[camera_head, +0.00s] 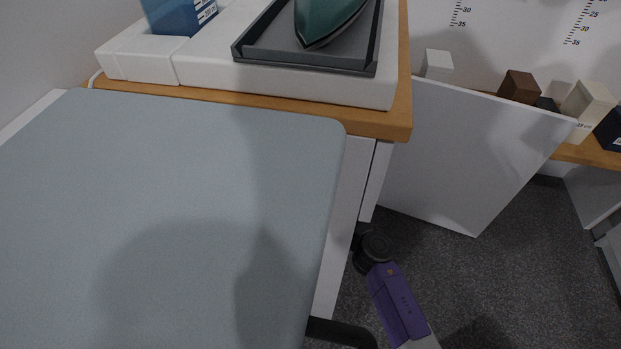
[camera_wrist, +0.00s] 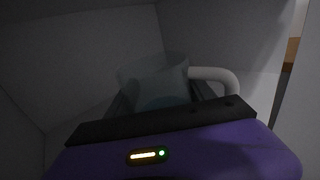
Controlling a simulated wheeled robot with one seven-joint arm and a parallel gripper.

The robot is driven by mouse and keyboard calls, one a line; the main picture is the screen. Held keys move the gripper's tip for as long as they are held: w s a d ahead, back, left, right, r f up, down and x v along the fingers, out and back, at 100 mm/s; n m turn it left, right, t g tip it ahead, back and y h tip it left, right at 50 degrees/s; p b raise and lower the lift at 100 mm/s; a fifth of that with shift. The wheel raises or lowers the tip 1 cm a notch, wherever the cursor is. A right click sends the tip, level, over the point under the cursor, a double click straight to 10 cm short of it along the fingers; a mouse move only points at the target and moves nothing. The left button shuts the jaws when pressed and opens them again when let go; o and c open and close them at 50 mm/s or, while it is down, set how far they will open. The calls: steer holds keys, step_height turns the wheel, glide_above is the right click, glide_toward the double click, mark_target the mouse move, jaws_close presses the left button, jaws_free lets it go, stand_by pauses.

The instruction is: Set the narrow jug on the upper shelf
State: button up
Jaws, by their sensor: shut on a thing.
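The jug (camera_wrist: 152,72) is a translucent grey vessel with a pale loop handle on its right, seen in the wrist view. It looks roughly upright. My gripper (camera_wrist: 160,98) is shut on it, with dark fingers on either side of its body. The lower part of the jug is hidden behind the gripper's dark bar and purple body. Both are inside a grey, box-like cabinet space (camera_wrist: 75,60). I cannot tell which shelf level this is. In the head view the gripper and jug are hidden; only my purple arm shows low in the picture.
A white door panel (camera_head: 470,150) stands open right of the white cabinet (camera_head: 345,215). A grey padded board (camera_head: 190,200) covers the left foreground. An iron (camera_head: 325,18) rests in a dark tray above the wooden top (camera_head: 380,122). Small boxes line a ledge at right.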

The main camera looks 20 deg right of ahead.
steer(key=o, duration=1.7)
steer(key=shift+r+p, duration=0.25)
steer(key=shift+p, duration=0.1)
steer(key=s, duration=0.5)
steer(key=s+d, duration=0.1)
steer(key=s, duration=0.1)
steer(key=shift+s+d+f+p, duration=0.1)
steer(key=shift+s+f+p, duration=0.1)
steer(key=shift+p, duration=0.15)
